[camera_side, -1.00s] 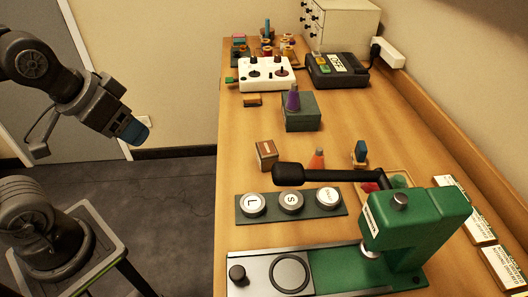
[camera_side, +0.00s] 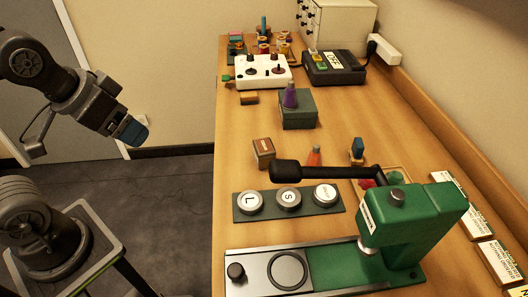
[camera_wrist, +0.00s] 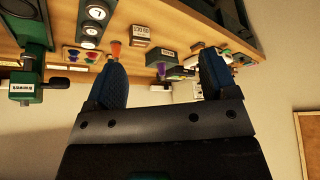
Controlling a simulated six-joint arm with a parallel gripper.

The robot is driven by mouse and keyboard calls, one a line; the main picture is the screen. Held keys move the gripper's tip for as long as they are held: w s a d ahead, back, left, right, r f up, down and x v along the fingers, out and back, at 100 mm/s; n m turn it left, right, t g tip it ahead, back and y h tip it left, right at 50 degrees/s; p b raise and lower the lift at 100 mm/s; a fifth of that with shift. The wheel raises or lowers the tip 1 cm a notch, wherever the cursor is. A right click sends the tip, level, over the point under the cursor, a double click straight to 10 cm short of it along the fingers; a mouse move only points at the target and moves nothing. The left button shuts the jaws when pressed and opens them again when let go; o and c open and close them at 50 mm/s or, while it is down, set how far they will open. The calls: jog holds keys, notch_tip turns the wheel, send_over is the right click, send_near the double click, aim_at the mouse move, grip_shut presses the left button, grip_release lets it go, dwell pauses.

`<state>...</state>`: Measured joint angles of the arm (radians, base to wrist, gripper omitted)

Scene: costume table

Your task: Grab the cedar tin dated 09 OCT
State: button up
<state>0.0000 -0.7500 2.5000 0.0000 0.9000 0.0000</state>
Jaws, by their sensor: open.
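A small brown box (camera_side: 263,152) with a pale label stands on the wooden table, behind the row of round buttons; its text is too small to read in the side view. In the wrist view a brown box (camera_wrist: 141,41) carries a white label, upside down and small, that seems to read 09 OCT. My gripper (camera_side: 132,131) hangs off the table's left side, well away from the box. In the wrist view my gripper (camera_wrist: 162,75) shows two blue fingers spread apart with nothing held between them.
A green press (camera_side: 415,228) with a black lever stands at the front right. A button panel (camera_side: 268,214) lies behind its base. An orange cone (camera_side: 314,156) and a dark green box (camera_side: 298,115) topped by a purple cone stand near the brown box. Bare table lies left of it.

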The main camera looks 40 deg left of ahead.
jog(key=m+g, duration=0.6)
jog(key=m, duration=1.9)
send_over(264, 145)
notch_tip(264, 145, down, 7)
jog(key=f, duration=0.8)
jog(key=shift+s+d+f, duration=0.15)
jog(key=shift+s+f, duration=0.05)
jog(key=shift+s, duration=0.1)
jog(key=shift+w+f, duration=0.15)
jog(key=shift+f, duration=1.15)
jog(key=shift+w+f, duration=0.1)
jog(key=shift+f, duration=1.2)
jog(key=c, duration=1)
